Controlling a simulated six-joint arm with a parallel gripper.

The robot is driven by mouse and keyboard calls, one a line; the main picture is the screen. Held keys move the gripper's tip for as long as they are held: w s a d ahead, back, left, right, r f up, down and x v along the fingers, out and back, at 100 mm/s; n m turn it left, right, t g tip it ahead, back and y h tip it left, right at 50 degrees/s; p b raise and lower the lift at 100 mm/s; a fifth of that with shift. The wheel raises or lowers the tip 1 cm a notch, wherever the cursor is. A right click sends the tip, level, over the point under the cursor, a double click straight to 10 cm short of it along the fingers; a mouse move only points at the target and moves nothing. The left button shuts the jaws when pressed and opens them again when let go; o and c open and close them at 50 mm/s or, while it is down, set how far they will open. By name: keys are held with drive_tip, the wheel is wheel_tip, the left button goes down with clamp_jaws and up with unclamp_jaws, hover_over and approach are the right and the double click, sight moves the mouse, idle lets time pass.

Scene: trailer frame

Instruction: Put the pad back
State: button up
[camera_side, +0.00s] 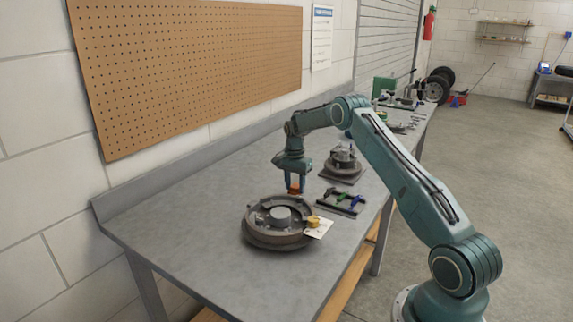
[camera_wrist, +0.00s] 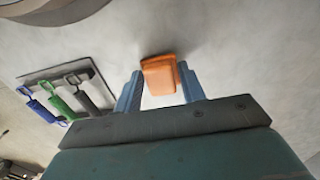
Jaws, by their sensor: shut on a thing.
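My gripper (camera_wrist: 158,88) is shut on a small orange block (camera_wrist: 158,74), which looks like the pad. In the side view, my gripper (camera_side: 294,187) points down over the bench, just behind a round brake-like assembly (camera_side: 281,214). The orange block (camera_side: 294,190) shows small between its blue fingers. Whether the block touches the bench is hard to tell. The assembly has a dark outer ring and a paler raised centre. A yellow piece (camera_side: 313,221) with a white tag sits at its right edge.
A dark rack (camera_side: 341,201) with blue, green and dark-handled tools lies to the right of my gripper; the rack also shows in the wrist view (camera_wrist: 85,66). A second hub on a square base (camera_side: 342,164) stands behind. The bench's left part (camera_side: 190,215) is clear.

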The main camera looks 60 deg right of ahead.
sight(294, 185)
drive_tip(key=shift+f, duration=0.15)
drive_tip(key=o, duration=1)
drive_tip(key=shift+o, duration=0.2)
wheel_tip(294, 185, up, 12)
drive_tip(key=shift+w+r, duration=0.2)
